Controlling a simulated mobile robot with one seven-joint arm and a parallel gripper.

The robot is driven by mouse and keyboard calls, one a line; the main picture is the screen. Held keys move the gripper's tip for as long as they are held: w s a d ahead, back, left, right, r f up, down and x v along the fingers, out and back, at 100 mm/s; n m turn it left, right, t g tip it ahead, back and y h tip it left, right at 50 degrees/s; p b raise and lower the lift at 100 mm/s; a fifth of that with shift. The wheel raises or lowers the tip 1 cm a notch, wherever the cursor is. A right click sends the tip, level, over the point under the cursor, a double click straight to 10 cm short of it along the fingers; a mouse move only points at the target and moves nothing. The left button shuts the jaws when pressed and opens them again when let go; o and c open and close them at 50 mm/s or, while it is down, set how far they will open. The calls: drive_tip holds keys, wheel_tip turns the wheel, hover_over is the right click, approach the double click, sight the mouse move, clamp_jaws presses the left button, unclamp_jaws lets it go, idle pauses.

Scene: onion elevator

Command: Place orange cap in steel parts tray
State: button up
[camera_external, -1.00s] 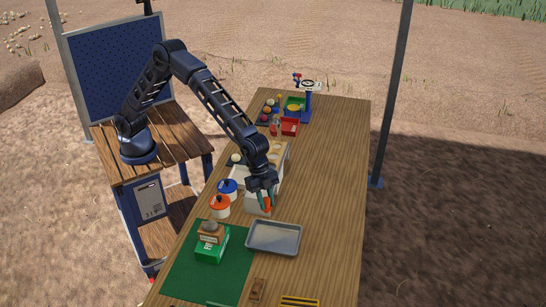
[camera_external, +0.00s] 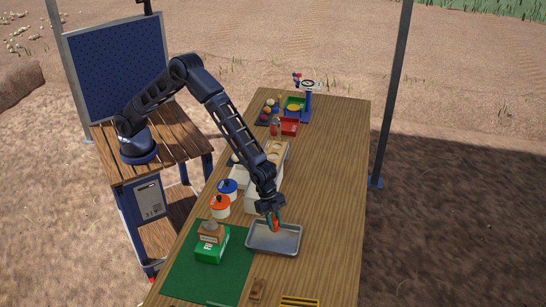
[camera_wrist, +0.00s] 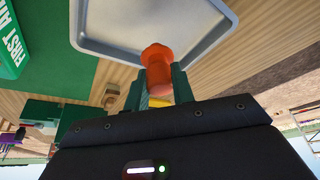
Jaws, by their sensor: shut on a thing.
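The orange cap (camera_wrist: 157,62) is held between the green fingers of my gripper (camera_wrist: 157,92) in the wrist view. In the outside view my gripper (camera_external: 273,222) is over the back part of the steel parts tray (camera_external: 259,245), with the orange cap (camera_external: 275,227) at its fingertips. The tray also shows in the wrist view (camera_wrist: 110,48), beyond the cap, and its visible floor is empty. I cannot tell whether the cap touches the tray floor.
A green first aid box (camera_external: 211,249) stands on the green mat (camera_external: 181,284) left of the tray. An orange-lidded jar (camera_external: 220,207) and a blue-lidded jar (camera_external: 227,189) stand behind it. Bare table lies right of the tray.

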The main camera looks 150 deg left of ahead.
drive_tip(key=shift+f, duration=2.85)
drive_tip(key=o, duration=1)
drive_tip(key=shift+f, duration=0.1)
drive_tip(key=shift+c, duration=0.2)
drive_tip(key=v, duration=1.2)
drive_tip(key=shift+r, duration=0.25)
